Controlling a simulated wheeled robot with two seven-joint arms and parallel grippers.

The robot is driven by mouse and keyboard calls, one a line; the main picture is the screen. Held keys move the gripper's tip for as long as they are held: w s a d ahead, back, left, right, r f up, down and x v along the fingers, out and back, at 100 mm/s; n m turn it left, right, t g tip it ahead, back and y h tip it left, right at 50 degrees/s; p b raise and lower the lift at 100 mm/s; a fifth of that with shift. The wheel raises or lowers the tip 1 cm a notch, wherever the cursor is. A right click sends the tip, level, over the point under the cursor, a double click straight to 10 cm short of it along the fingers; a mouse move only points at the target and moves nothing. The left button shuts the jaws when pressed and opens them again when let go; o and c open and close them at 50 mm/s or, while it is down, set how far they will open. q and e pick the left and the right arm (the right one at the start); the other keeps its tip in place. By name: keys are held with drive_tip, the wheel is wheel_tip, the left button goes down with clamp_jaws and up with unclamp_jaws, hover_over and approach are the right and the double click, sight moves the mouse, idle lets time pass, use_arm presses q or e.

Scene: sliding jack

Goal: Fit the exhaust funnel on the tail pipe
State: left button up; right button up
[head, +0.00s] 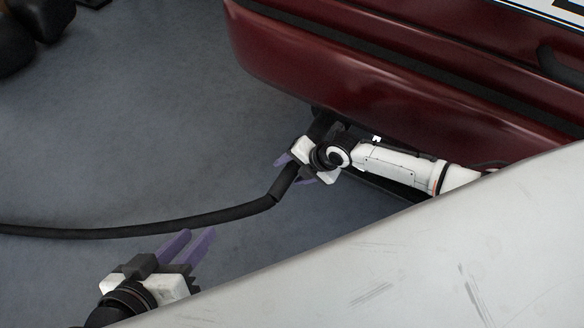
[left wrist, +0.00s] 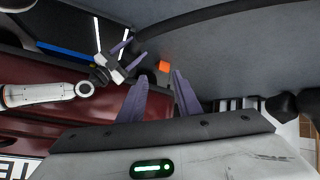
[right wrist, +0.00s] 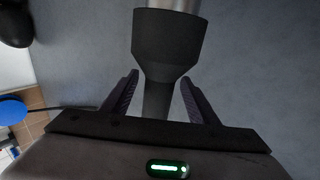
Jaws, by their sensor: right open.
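The dark grey exhaust funnel (right wrist: 168,42) has its wide mouth at the end of the metallic tail pipe (right wrist: 172,4) in the right wrist view. The pipe appears to enter the mouth; how deep is hidden. My right gripper (right wrist: 160,78) is open, with its fingers on either side of the funnel's narrow neck. In the head view my right gripper (head: 296,170) is beneath the red car's bumper, and the black hose (head: 150,229) runs left from it. My left gripper (head: 187,247) is empty, fingers apart, at the lower left below the hose.
The red car (head: 400,80) fills the upper right. A pale panel (head: 430,250) covers the lower right and hides the floor there. The grey floor (head: 130,130) is open at left. An orange object (left wrist: 163,66) shows in the left wrist view.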

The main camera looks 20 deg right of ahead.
drive_tip(key=shift+p+v, duration=0.75)
drive_tip(key=shift+v, duration=0.05)
use_arm(q)
drive_tip(key=a+f+y+p, duration=0.1)
drive_tip(key=p, duration=0.1)
drive_tip(key=s+a+f+g+p, duration=0.1)
drive_tip(key=p, duration=0.1)
drive_tip(key=shift+s+a+y, duration=0.15)
drive_tip(key=shift+a+y, duration=0.25)
use_arm(e)
drive_tip(key=v, duration=0.9)
drive_tip(key=shift+w+r, duration=0.2)
drive_tip(key=shift+s, duration=0.1)
